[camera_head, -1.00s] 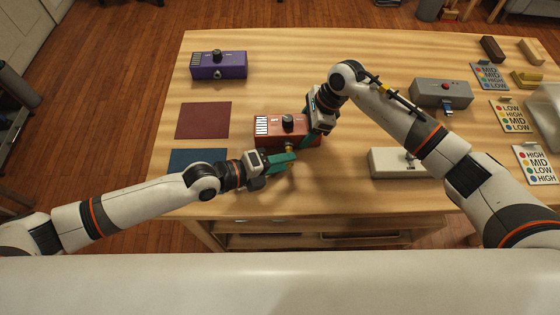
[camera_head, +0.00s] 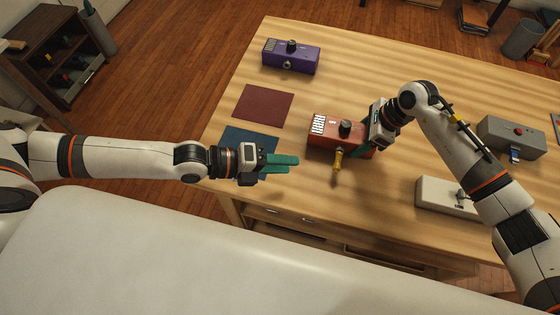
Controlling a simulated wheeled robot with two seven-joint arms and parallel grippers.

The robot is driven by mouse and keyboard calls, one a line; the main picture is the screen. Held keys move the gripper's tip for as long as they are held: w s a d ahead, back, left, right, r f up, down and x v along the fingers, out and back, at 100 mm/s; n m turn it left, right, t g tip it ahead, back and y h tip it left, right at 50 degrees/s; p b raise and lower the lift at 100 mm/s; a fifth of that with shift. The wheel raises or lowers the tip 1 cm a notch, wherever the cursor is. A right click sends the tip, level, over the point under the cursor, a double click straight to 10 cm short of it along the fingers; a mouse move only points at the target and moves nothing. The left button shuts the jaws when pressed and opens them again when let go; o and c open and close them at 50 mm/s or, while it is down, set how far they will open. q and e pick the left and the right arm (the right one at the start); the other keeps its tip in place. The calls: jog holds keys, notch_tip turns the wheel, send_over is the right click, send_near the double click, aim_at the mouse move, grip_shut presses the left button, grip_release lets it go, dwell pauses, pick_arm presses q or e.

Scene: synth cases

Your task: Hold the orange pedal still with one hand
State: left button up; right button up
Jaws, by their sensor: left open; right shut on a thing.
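The orange pedal (camera_head: 328,134) sits on the wooden table in the middle of the head view, with a dark knob on top and a yellow plug (camera_head: 337,162) at its front side. My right gripper (camera_head: 368,145) is shut on the right end of the orange pedal, and its fingers are partly hidden by the hand. My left gripper (camera_head: 296,164) is open and empty, left of the yellow plug and apart from the pedal, near the table's front edge.
A purple pedal (camera_head: 291,57) stands at the back left. A dark red mat (camera_head: 263,106) and a blue mat (camera_head: 248,141) lie left of the orange pedal. A white box (camera_head: 436,194) and a grey box (camera_head: 506,133) stand on the right. The table (camera_head: 370,75) behind the orange pedal is clear.

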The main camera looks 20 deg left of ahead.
pick_arm(q)
jog(key=shift+s+a, duration=0.1)
jog(key=shift+a, duration=0.05)
pick_arm(e)
jog(key=o, duration=1.2)
jog(key=shift+c, duration=0.2)
jog(key=shift+r, duration=0.1)
jog(key=v, duration=1.1)
jog(key=shift+d+r, duration=0.15)
jog(key=shift+r, duration=0.25)
jog(key=shift+w, duration=0.1)
pick_arm(q)
notch_tip(320, 180, up, 5)
jog(key=p, duration=0.4)
jog(key=shift+f+p, duration=0.15)
jog(key=shift+p, duration=0.15)
pick_arm(e)
notch_tip(320, 180, up, 10)
